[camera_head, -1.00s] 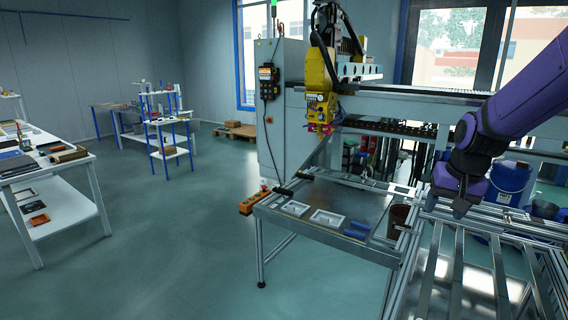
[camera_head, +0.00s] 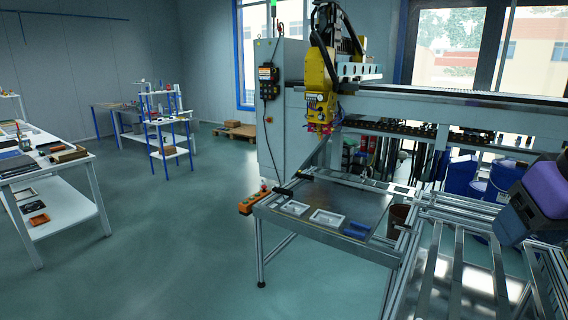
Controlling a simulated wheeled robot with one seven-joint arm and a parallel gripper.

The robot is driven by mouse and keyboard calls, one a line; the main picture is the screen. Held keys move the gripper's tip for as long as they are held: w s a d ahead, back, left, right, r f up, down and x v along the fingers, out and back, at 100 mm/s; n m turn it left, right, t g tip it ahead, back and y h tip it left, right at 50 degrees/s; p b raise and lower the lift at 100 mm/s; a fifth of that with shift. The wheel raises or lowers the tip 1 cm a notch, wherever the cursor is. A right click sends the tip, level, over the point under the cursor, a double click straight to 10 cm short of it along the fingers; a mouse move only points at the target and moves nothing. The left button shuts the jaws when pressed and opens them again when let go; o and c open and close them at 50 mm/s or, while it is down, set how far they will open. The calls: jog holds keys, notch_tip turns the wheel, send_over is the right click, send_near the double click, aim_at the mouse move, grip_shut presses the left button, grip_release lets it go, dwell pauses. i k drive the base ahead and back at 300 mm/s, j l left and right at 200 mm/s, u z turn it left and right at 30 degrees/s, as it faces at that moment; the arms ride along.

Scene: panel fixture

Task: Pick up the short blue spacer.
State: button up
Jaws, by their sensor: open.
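Blue pieces (camera_head: 357,230) lie close together on the metal panel table (camera_head: 330,197), near its front right part. They are too small to tell apart for sure, so I cannot say which is the short blue spacer. My gripper (camera_head: 520,228) is at the right edge, a purple and dark grey end partly cut off by the frame. It is open, well to the right of the blue pieces and apart from them, over the slatted metal frame. Its fingers are hard to make out, and I see nothing held.
Two pale rectangular frames (camera_head: 328,218) lie left of the blue pieces. A brown bin (camera_head: 398,220) stands at the table's right side. A yellow machine head (camera_head: 320,90) hangs above the back. Slatted metal rails (camera_head: 455,270) fill the right front.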

aim_at(347, 232)
jog(key=i+j+z, duration=0.2)
jog(key=i+j, duration=0.15)
jog(key=i+j+z, duration=0.2)
jog(key=i+j, duration=0.15)
jog(key=j, duration=0.15)
jog(key=i+j+z, duration=0.25)
jog(key=j, duration=0.2)
jog(key=i, duration=0.05)
